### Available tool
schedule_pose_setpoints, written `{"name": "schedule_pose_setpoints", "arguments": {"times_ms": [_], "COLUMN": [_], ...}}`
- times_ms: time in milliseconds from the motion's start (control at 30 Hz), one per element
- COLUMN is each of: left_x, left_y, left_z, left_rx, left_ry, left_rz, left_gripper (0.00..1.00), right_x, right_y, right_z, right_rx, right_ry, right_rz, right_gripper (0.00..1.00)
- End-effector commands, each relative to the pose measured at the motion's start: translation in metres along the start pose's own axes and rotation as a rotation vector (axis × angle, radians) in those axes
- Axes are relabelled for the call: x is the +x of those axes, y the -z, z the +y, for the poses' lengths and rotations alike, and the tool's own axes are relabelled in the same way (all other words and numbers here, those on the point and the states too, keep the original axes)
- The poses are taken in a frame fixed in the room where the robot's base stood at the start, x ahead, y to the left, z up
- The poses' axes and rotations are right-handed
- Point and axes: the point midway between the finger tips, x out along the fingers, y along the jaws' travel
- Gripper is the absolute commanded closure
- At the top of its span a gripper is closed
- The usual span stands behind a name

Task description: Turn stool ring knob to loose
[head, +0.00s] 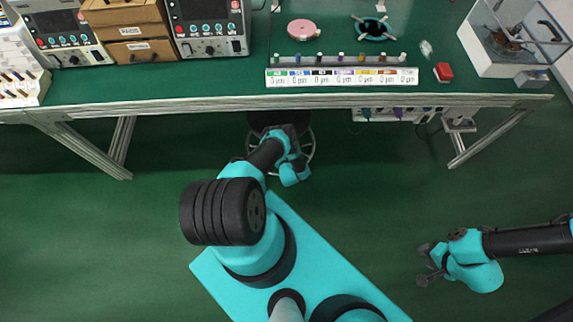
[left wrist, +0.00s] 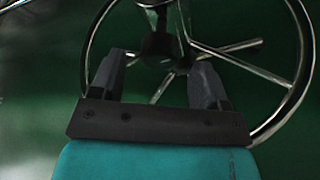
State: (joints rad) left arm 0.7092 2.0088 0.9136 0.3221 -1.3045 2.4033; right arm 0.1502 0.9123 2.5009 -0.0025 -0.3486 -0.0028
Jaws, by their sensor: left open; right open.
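The stool stands under the front edge of the bench, with its dark seat (head: 262,118) partly covered by the bench and my left arm. Its chrome foot ring (head: 313,150) shows around my left gripper (head: 291,133). In the left wrist view the ring (left wrist: 301,60) curves around spokes and a dark central hub (left wrist: 160,47). I cannot tell for sure which part is the knob. My left gripper (left wrist: 160,78) is open, its two fingers apart and pointing at the hub area, with nothing seen between them. My right gripper (head: 428,264) is open and empty over the floor at the right.
The green bench (head: 180,78) spans the back, holding instruments, drawers, a labelled rack (head: 342,78), a pink disc (head: 303,29) and a red block (head: 443,72). Bench legs (head: 122,145) stand at both sides.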

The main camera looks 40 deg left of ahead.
Motion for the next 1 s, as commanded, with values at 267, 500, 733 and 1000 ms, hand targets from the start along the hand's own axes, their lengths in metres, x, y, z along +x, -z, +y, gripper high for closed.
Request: {"name": "schedule_pose_setpoints", "arguments": {"times_ms": [267,500,733,1000], "left_x": [-0.042,-0.086,-0.122,-0.134], "left_y": [0.0,0.0,0.0,0.0], "left_z": [0.0,0.0,0.0,0.001], "left_rx": [0.002,0.002,0.001,0.0], "left_ry": [0.002,0.002,0.001,-0.001], "left_rz": [0.001,0.001,0.0,-0.001], "left_gripper": [0.31,0.31,0.31,0.31], "right_x": [0.0,0.0,0.0,0.0], "right_y": [0.0,0.0,0.0,0.0], "right_z": [0.0,0.0,0.0,0.0], "right_rx": [0.0,0.0,0.0,0.0], "right_ry": [0.0,0.0,0.0,0.0], "right_rz": [0.0,0.0,0.0,0.0], "right_gripper": [0.57,0.57,0.57,0.57]}}
